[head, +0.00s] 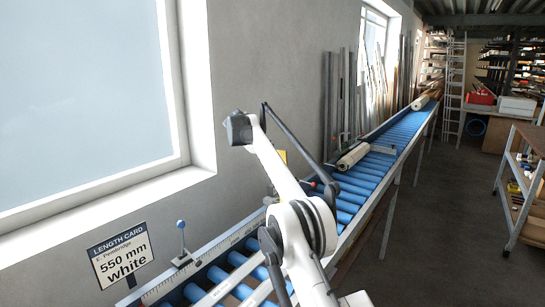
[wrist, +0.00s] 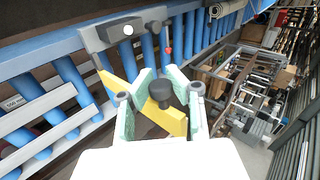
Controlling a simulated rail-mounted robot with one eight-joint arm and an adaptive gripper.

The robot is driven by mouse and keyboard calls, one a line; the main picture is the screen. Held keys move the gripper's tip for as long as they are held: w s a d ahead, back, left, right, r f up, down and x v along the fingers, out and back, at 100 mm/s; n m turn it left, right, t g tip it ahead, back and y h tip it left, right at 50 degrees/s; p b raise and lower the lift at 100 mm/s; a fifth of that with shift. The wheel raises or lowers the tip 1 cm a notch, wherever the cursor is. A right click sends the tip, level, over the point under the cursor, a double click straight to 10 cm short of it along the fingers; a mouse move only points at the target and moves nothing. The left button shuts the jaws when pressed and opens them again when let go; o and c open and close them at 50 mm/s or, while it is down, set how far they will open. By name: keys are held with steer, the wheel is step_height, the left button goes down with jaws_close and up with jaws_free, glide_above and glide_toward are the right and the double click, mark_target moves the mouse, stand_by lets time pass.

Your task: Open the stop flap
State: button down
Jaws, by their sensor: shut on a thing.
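The stop flap shows in the wrist view as a yellow plate (wrist: 172,122) with a round black knob (wrist: 161,90) standing out of it. My gripper (wrist: 160,98) has its pale green fingers on both sides of the knob and is shut on it. The yellow plate runs at a slant behind the fingers, and they hide part of it. In the head view a small yellow patch (head: 281,157) shows behind my arm; I cannot tell whether it is the flap. My gripper cannot be made out clearly there.
The blue roller conveyor (head: 375,168) runs back along the wall with a pale roll (head: 353,157) on it. A grey fitting (wrist: 125,31) with a dark knob sits beyond the flap. A length card (head: 122,258) reads 550 mm white. A shelf trolley (head: 522,185) stands right; the aisle between is clear.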

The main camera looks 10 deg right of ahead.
steer(key=c, duration=1.5)
jaws_free()
steer(key=shift+s+r, duration=0.1)
steer(key=shift+r, duration=0.05)
steer(key=v, duration=1.1)
steer(key=shift+s+a+r, duration=0.15)
steer(key=shift+a+r, duration=0.1)
steer(key=shift+a, duration=0.05)
